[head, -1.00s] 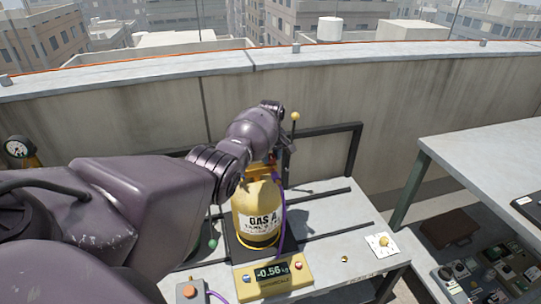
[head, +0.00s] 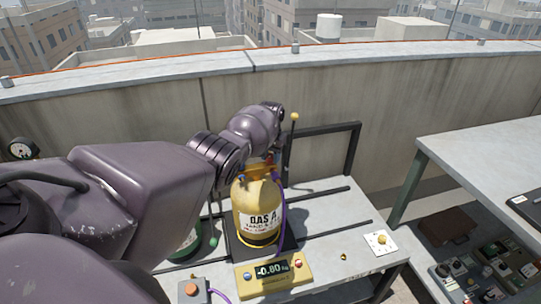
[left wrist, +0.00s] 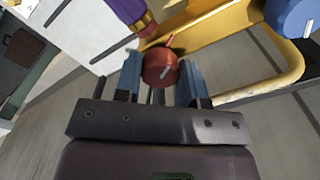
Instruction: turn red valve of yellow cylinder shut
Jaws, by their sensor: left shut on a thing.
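The yellow cylinder (head: 257,194), labelled GAS A, stands on a scale on the bench in the head view. In the head view the forearm reaches over the cylinder's top and mostly hides the valve and fingers. My right gripper is not in view.
The scale display (head: 271,271) reads about -0.80. A purple hose (head: 283,205) runs down the cylinder's right side. A blue knob (left wrist: 292,16) is close by at the upper right of the wrist view. A green cylinder (head: 187,245) stands left, partly behind my arm.

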